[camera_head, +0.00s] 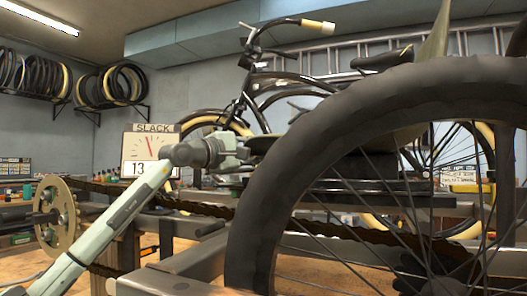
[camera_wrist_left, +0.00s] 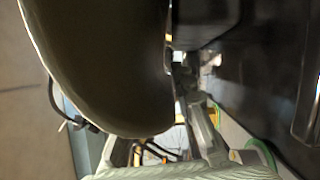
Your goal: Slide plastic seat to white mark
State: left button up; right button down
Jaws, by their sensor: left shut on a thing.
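The plastic seat is mostly hidden behind the large wheel in the head view; its olive backrest (camera_head: 434,42) rises above the tyre at the upper right. In the left wrist view a large dark curved shell, which looks like the seat (camera_wrist_left: 100,65), fills the left half. My left gripper (camera_head: 240,151) reaches in from the left, just left of the big tyre, shut on a dark part at the front of the seat. In the left wrist view the left gripper (camera_wrist_left: 186,88) meets this dark part beside the shell. I cannot make out the white mark. My right gripper is not in view.
The large black-tyred wheel (camera_head: 258,214) stands close in front on the right. A chain sprocket (camera_head: 57,215) is at the left. A "SLACK" gauge (camera_head: 150,142) stands behind my left arm. Grey frame rails (camera_head: 185,262) cross the foreground. A bicycle stands behind.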

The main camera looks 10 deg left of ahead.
pick_arm(q)
grip_shut()
jog(key=shift+f, duration=0.1)
